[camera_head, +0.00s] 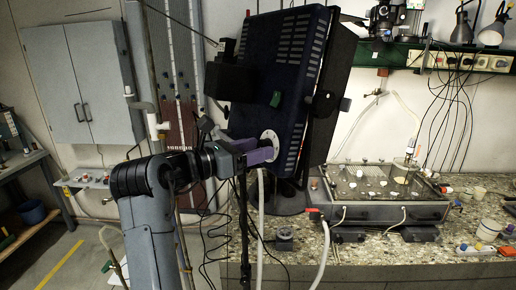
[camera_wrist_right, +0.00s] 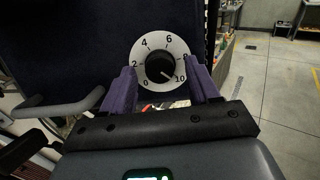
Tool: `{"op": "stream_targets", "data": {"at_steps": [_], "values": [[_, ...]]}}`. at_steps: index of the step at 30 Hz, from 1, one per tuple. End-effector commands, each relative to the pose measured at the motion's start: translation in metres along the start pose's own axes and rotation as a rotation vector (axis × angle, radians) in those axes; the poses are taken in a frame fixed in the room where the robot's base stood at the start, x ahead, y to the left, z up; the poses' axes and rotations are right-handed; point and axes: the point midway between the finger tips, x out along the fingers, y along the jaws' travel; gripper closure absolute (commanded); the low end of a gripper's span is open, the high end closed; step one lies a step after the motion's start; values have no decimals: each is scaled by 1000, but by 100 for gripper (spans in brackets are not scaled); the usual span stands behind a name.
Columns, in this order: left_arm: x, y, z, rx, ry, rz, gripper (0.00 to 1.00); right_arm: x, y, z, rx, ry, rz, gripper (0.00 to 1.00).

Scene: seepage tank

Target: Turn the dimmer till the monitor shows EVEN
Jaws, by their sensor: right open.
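The dimmer is a white round dial (camera_wrist_right: 162,62) with a black knob (camera_wrist_right: 159,67), numbered 0 to 10, on a dark blue panel (camera_head: 283,65). In the wrist view a pale mark on the knob appears to point near 10. In the head view the dial's white edge (camera_head: 269,138) shows behind my fingers. My right gripper (camera_head: 262,150) is open, its purple fingers on either side of the dial in the wrist view (camera_wrist_right: 163,88). I cannot tell if they touch the knob. No monitor reading EVEN is legible. My left gripper is out of view.
A shallow clear-topped tank (camera_head: 385,185) stands on the speckled bench (camera_head: 370,252), right of the panel. Cables and a pale hose (camera_head: 324,250) hang below the panel. A grey cabinet (camera_head: 82,80) is on the left wall. Open floor shows in the wrist view.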

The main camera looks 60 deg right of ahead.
Motion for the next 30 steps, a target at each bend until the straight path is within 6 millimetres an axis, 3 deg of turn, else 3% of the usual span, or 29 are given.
{"op": "stream_targets", "data": {"at_steps": [4, 15, 30], "values": [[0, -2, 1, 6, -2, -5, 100, 0, 0, 0, 0, 0, 0, 41], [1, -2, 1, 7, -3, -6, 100, 0, 0, 0, 0, 0, -1, 96], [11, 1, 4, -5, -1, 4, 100, 1, -2, -2, -137, 1, 28, 96]]}}
